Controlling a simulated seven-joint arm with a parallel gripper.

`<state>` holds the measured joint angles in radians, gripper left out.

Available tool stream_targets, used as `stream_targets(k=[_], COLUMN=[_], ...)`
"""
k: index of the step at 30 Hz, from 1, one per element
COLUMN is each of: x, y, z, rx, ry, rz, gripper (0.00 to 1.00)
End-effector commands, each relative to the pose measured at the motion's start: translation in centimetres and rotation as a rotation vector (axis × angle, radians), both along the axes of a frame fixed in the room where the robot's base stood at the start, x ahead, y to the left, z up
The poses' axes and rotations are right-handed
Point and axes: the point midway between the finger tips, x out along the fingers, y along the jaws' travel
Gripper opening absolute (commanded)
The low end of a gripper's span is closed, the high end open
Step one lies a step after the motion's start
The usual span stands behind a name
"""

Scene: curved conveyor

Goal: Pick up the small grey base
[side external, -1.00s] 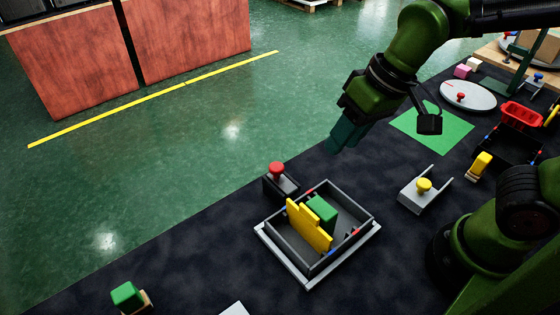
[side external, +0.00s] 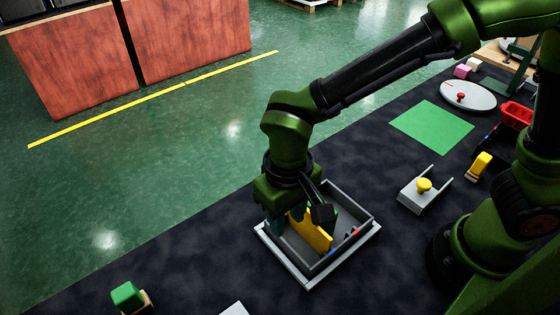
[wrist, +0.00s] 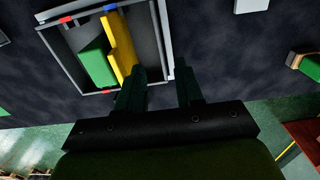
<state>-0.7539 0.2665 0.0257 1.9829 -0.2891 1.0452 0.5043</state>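I cannot tell for certain which grey piece is the small grey base. A light grey base (side external: 375,229) lies under the dark grey tray (side external: 371,210); a grey U-shaped piece (side external: 410,201) with a yellow knob stands to the right. My gripper (side external: 290,222) is low at the tray's left side. In the wrist view, the fingers (wrist: 160,75) are apart with nothing between them, near the tray's right wall (wrist: 158,35). A yellow stepped piece (wrist: 121,50) and a green block (wrist: 96,65) are in the tray. My gripper partly hides the tray.
A pale flat piece (side external: 235,308) and a green block on wood (side external: 127,296) lie at the front left. A green mat (side external: 432,127), a round white plate (side external: 468,95) and a red bin (side external: 517,114) are at the right. The dark surface left of the tray is clear.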

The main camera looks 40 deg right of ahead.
Motion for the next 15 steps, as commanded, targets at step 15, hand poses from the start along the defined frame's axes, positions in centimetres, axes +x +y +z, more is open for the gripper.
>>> stream_targets(k=[15], x=[-0.2], y=[-0.1], z=[-6.0], rx=[-0.002], ry=[0.002], rz=[0.001], gripper=[0.36])
